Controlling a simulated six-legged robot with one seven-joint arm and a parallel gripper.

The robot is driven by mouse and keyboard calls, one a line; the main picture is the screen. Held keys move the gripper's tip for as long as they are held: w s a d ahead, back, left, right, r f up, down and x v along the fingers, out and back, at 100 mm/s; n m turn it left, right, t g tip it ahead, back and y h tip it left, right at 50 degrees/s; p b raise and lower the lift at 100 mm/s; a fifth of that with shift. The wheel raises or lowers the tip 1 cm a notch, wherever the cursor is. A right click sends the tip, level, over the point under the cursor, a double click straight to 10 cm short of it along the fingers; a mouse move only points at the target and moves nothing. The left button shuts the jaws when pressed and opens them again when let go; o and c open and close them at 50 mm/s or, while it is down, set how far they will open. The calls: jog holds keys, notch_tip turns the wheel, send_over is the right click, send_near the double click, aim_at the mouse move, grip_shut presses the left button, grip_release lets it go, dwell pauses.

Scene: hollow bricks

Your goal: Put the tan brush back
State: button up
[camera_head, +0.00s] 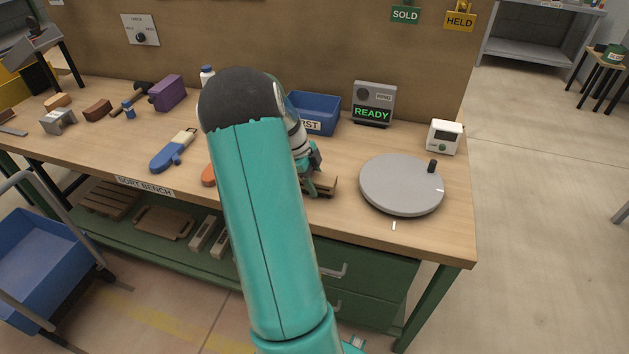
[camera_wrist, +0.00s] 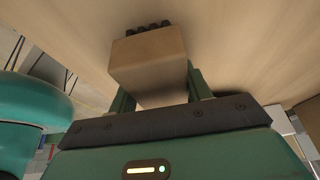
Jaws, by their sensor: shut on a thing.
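The tan brush (camera_wrist: 150,60) fills the middle of the wrist view as a tan block with dark bristles (camera_wrist: 148,28) at its far end. My gripper (camera_wrist: 160,85) is shut on it, one green finger on each side. In the head view my gripper (camera_head: 314,175) is low over the bench, left of the grey round plate, with a small tan-brown part (camera_head: 325,186) showing at its fingers. My arm hides much of this area. I cannot tell whether the brush touches the bench top.
The grey round plate (camera_head: 401,185) has a dark knob at its rim. A blue bin (camera_head: 313,112), a READY display (camera_head: 373,104) and a white box (camera_head: 444,137) stand behind. A blue-handled tool (camera_head: 172,151), purple box (camera_head: 167,93) and several brown blocks lie left. The bench's front edge is close.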

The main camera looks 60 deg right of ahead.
jog(key=o, duration=0.9)
jog(key=shift+f, duration=0.1)
jog(key=shift+o, duration=0.2)
jog(key=v, duration=1.2)
jog(key=shift+a, duration=0.1)
